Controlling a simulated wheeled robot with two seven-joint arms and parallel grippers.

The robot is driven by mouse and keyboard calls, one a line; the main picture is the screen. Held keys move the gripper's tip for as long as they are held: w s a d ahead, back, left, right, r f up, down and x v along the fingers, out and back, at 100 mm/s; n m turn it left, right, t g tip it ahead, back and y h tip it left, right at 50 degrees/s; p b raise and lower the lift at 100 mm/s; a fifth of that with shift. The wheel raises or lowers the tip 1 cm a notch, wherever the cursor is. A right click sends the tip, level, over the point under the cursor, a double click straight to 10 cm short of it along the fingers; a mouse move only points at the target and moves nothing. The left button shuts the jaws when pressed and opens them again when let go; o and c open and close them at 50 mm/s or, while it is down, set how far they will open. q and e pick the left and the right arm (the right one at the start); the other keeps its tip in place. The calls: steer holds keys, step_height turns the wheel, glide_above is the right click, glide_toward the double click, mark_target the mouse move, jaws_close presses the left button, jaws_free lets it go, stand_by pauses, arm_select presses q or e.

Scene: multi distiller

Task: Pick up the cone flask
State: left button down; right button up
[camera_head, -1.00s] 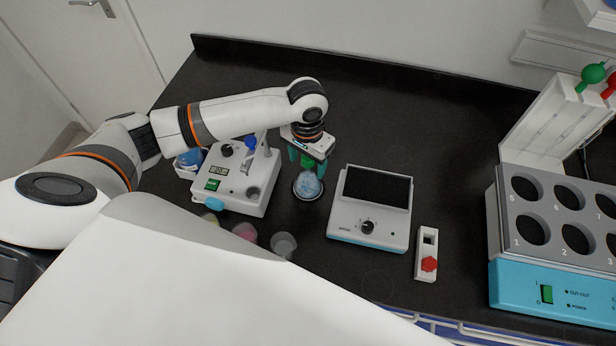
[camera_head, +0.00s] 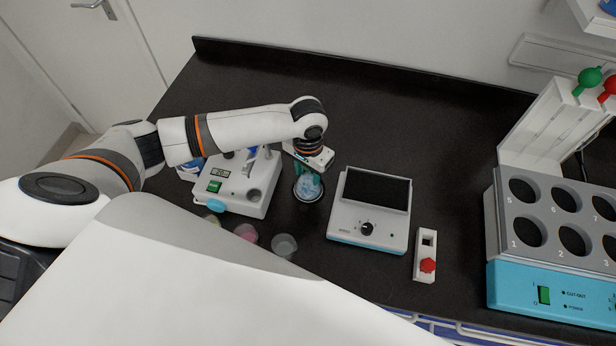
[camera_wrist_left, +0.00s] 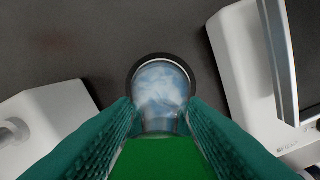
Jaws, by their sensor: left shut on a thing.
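The cone flask (camera_head: 307,189) stands in a dark round ring on the black bench, between two white devices. It is clear, with pale blue-white contents. My left gripper (camera_head: 311,174) is above it, pointing down, with its green fingers shut on the upper part of the flask. In the left wrist view the flask (camera_wrist_left: 161,88) sits between the two green fingers (camera_wrist_left: 160,125), and its lower part is seen inside the dark ring. A green surface fills the near space between the fingers. My right gripper is not in view.
A white device with a green switch (camera_head: 231,187) stands close left of the flask. A white device with a black top (camera_head: 370,222) stands close right. Small cups, one clear (camera_head: 284,246), sit in front. A grey multi-hole heater (camera_head: 553,222) is far right. The bench behind is clear.

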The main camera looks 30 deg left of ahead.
arm_select(q)
step_height(320, 180, up, 10)
steer(key=shift+r+b, duration=0.1)
steer(key=shift+b, duration=0.75)
